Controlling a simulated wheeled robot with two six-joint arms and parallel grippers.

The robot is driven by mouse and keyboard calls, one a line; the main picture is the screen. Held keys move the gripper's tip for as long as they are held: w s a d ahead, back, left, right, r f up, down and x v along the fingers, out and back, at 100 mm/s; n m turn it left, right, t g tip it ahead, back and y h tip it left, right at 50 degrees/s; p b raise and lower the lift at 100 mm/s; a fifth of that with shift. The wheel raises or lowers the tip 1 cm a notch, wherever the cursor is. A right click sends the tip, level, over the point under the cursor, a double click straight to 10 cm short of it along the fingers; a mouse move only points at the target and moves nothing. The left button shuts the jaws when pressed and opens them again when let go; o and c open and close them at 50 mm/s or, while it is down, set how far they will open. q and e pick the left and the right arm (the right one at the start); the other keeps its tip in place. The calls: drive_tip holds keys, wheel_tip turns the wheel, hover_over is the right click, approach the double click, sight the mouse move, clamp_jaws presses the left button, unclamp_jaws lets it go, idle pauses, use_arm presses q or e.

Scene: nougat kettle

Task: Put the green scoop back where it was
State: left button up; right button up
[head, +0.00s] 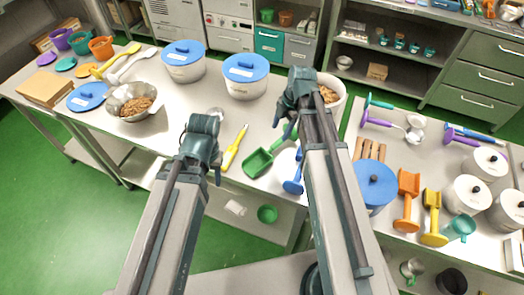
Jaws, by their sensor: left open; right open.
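The green scoop (259,162) lies on the long white table near its front edge, between my two arms. Its pan points to the lower left and its handle runs up to the right, toward my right arm. My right gripper (292,108) is open, above the table just beyond the scoop's handle; whether it touches the handle I cannot tell. My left gripper (211,118) is open and empty, over the table left of the scoop. My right arm hides part of the table beside the scoop.
A yellow tool (232,148) and a blue scoop (292,186) lie on either side of the green scoop. Blue-lidded tubs (184,70) (245,88) and a bowl of brown pieces (130,112) stand behind and left. Orange (407,190) and yellow (432,205) scoops lie on the right table.

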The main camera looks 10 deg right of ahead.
drive_tip(key=s+a+m+h, duration=0.3)
drive_tip(key=s+a+m, duration=1)
drive_tip(key=m, duration=0.5)
drive_tip(key=shift+s+a+m+g+h, duration=0.3)
drive_tip(key=shift+s+g+h, duration=0.1)
drive_tip(key=shift+s, duration=0.2)
drive_tip(key=shift+f, duration=0.25)
drive_tip(key=shift+f+b, duration=0.5)
drive_tip(key=shift+b, duration=0.1)
